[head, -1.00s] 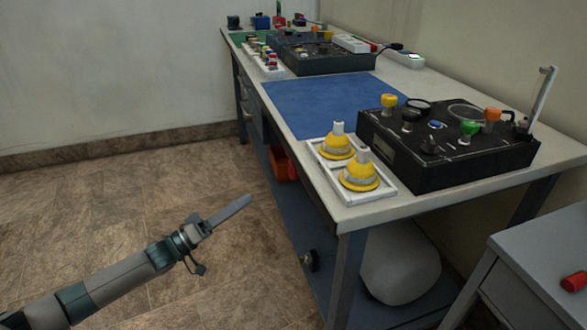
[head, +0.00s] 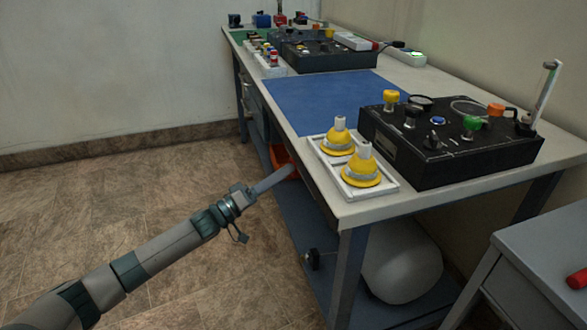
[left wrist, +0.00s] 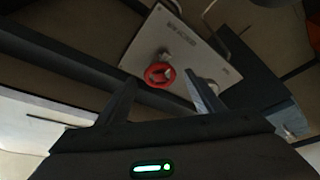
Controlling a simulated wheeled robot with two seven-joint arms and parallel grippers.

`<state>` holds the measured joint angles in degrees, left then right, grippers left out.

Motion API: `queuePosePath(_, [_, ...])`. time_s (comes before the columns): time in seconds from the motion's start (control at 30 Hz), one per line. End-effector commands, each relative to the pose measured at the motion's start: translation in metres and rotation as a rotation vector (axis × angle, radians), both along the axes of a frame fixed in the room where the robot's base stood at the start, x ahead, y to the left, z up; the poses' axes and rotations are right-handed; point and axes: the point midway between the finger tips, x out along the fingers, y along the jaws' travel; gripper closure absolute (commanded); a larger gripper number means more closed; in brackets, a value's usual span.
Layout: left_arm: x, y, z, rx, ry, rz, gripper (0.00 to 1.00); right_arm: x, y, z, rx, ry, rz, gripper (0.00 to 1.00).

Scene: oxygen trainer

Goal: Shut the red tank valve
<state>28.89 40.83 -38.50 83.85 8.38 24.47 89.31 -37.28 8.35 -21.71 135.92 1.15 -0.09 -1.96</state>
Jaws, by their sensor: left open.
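The red valve (left wrist: 160,74) is a small round handwheel in the left wrist view, in front of a pale labelled plate (left wrist: 172,48). It shows between the two fingers of my left gripper, apart from both as far as I can see; the depth between them is unclear. In the head view my left gripper (head: 274,180) is seen edge-on, beside the near long side of the bench, below its top. Its jaws are open and empty. I cannot make out the red valve in the head view. My right gripper is not in view.
The bench top (head: 415,203) overhangs a blue lower shelf (head: 305,225). The floor on the left is clear.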

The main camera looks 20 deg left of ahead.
Motion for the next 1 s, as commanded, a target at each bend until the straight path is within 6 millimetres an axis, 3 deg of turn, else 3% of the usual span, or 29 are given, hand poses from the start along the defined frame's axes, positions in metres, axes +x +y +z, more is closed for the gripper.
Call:
queuePosePath(0.3, [0.029,-0.024,0.01,0.0,0.0,0.0,0.39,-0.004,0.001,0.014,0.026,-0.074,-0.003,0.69])
queuePosePath(0.73, [0.033,-0.028,0.012,0.001,0.0,-0.001,0.39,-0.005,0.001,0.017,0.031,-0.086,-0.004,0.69])
queuePosePath(0.9, [0.033,-0.028,0.012,0.001,0.0,-0.001,0.8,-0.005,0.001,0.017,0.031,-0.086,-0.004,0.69])
queuePosePath(1.0, [0.033,-0.028,0.012,0.001,0.001,0.0,0.8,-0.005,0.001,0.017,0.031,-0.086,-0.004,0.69])
